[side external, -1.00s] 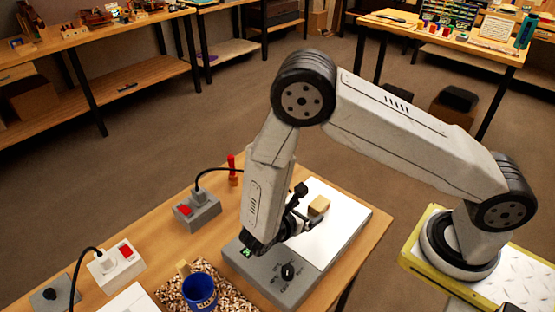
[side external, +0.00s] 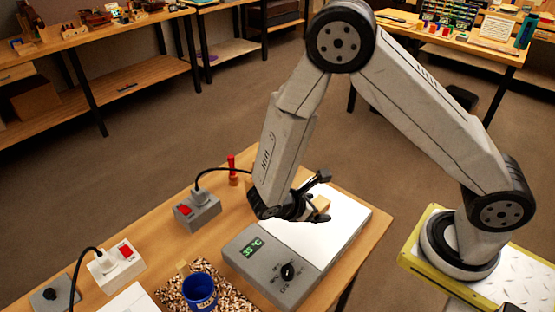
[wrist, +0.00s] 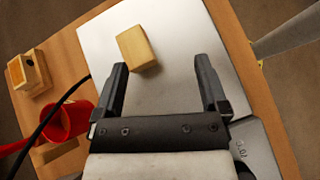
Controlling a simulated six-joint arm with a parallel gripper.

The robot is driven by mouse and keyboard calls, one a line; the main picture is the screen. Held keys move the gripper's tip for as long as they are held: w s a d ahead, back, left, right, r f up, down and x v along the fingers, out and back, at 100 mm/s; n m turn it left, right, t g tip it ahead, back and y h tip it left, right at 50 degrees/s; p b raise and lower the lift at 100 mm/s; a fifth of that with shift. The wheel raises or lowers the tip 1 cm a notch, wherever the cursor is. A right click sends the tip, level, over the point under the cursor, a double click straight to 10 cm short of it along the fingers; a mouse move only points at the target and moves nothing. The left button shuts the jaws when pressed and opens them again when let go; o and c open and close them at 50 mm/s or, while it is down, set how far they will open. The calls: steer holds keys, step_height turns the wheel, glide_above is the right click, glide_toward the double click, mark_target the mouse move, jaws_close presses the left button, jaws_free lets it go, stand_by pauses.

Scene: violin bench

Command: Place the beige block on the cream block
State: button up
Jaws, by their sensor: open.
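A pale tan block (wrist: 137,48), which looks like the beige one, lies on the white plate (wrist: 180,35) of the hot plate. In the side external view this block (side external: 322,204) is partly hidden behind my gripper (side external: 321,197). In the wrist view my gripper (wrist: 161,75) is open and empty. Its two fingers are apart, and the block is beyond the fingertips, nearer the left finger. I cannot make out a separate cream block. Whether one lies under or behind the visible block is unclear.
The hot plate's grey panel (side external: 262,262) has a knob and a lit display. A blue mug (side external: 199,292) stands on a speckled mat. A grey switch box (side external: 197,211) with a black cable and a red-handled tool (side external: 232,165) stand at the bench's back. The plate around the block is clear.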

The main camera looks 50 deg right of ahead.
step_height(320, 180, up, 12)
steer(key=s+d+m+t+y, duration=0.1)
steer(key=m+t+y, duration=0.4)
steer(key=m+y, duration=0.5)
steer(key=m, duration=0.4)
steer(key=shift+s, duration=0.15)
steer(key=shift+o, duration=0.5)
steer(key=shift+d+f, duration=0.1)
